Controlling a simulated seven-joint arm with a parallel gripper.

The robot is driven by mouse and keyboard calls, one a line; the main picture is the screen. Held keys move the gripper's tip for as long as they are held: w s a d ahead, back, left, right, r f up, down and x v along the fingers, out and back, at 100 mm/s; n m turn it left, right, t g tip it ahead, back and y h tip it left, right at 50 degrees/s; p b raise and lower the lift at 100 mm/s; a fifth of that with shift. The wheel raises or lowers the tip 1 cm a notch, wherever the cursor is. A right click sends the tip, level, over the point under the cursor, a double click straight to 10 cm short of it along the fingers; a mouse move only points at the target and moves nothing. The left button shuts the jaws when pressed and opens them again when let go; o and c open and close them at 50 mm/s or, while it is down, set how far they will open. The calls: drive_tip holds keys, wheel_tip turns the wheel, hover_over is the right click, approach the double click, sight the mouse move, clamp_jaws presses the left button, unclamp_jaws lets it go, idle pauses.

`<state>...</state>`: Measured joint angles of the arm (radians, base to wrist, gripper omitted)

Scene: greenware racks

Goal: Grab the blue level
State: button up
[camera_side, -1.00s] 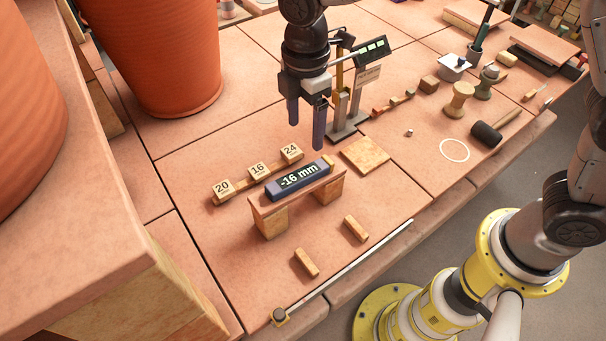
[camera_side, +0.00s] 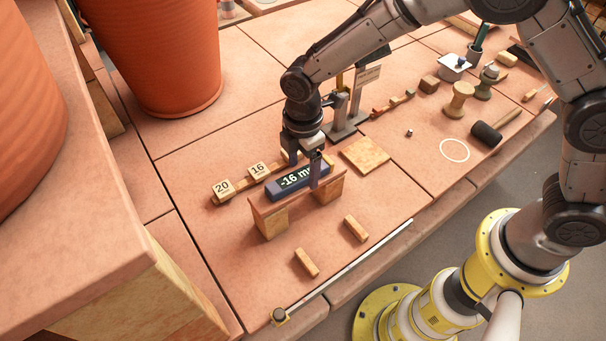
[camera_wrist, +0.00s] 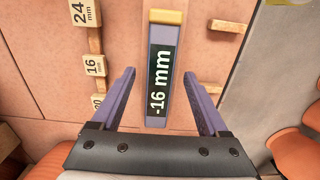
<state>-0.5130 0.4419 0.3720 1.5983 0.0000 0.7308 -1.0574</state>
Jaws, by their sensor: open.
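The blue level (camera_side: 285,184) is a blue-purple bar with a dark display reading "-16 mm". It lies on a small wooden bridge-like stand (camera_side: 270,208). In the wrist view the level (camera_wrist: 150,116) runs upright in the picture, with a yellow end block at the top. My gripper (camera_side: 303,172) is above the level's right part in the side view, and its fingers hide part of the display. In the wrist view my gripper (camera_wrist: 158,75) is open, with one finger on each side of the level and gaps between. Fingertip height is hard to tell.
Wooden blocks marked 20 (camera_side: 223,189) and 16 (camera_side: 258,170) stand on a strip behind the level. Block 24 (camera_wrist: 83,12) shows in the wrist view. Two small wooden pieces (camera_side: 307,262) lie in front. A gauge stand (camera_side: 345,125) and flat tile (camera_side: 364,155) are close by.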

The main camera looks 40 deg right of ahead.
drive_tip(key=shift+f, duration=0.55)
clamp_jaws()
